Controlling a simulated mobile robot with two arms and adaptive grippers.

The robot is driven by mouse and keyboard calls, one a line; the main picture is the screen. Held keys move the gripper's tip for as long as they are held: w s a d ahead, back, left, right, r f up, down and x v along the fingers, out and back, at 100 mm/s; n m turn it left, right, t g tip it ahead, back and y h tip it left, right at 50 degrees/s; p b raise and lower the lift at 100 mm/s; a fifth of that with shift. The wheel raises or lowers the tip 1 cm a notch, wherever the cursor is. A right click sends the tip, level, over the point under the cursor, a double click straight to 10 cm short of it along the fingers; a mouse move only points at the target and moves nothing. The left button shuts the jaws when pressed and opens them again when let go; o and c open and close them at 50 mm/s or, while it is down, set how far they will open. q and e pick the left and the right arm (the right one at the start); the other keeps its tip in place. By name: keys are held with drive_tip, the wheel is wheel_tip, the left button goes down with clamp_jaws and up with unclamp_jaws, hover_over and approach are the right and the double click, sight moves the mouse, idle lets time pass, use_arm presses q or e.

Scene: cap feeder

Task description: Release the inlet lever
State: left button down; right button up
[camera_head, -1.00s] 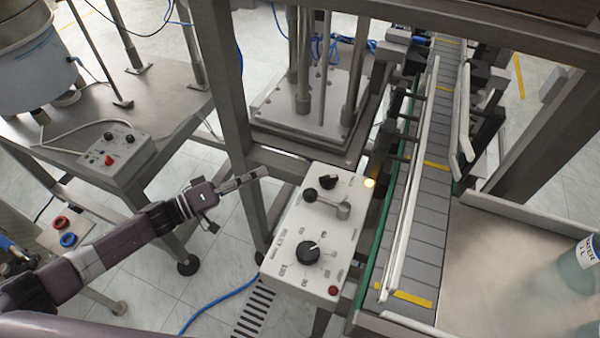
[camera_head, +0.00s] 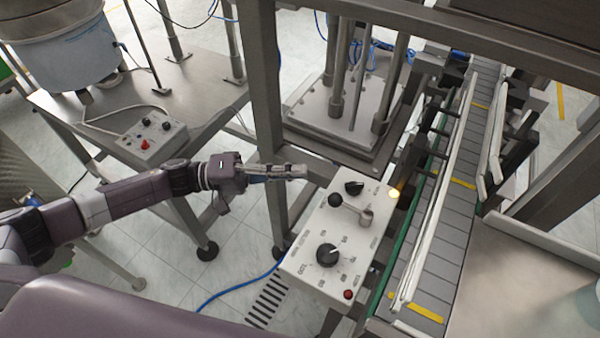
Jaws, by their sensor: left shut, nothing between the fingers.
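The inlet lever (camera_head: 352,208) appears to be the short metal handle with a black ball end on the white control panel (camera_head: 295,262). Its ball points to the upper left, and its round metal pivot is at the lower right. My left gripper (camera_head: 303,171) comes in from the left, shut and empty. Its fingertips are up and left of the ball end, near the panel's top-left side, apart from the lever in the picture. My right gripper is not in view.
The panel also carries a small black knob (camera_head: 354,188), a large black dial (camera_head: 327,254) and a red button (camera_head: 348,294). A lit lamp (camera_head: 393,194) glows beside it. The conveyor (camera_head: 436,232) runs along its right. A metal frame post (camera_head: 267,120) stands behind my gripper.

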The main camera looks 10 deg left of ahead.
sight(326, 196)
use_arm(q)
drive_tip(key=d+p, duration=0.1)
drive_tip(key=d, duration=0.1)
drive_tip(key=s+d+p, duration=0.1)
drive_tip(key=d, duration=0.2)
drive_tip(key=d+p, duration=0.2)
drive_tip(key=shift+s+d, duration=0.15)
drive_tip(key=shift+d, duration=0.05)
drive_tip(key=shift+s+a+f, duration=0.1)
drive_tip(key=shift+s+f, duration=0.05)
drive_tip(key=shift+s, duration=0.35)
drive_tip(key=shift+w, duration=0.1)
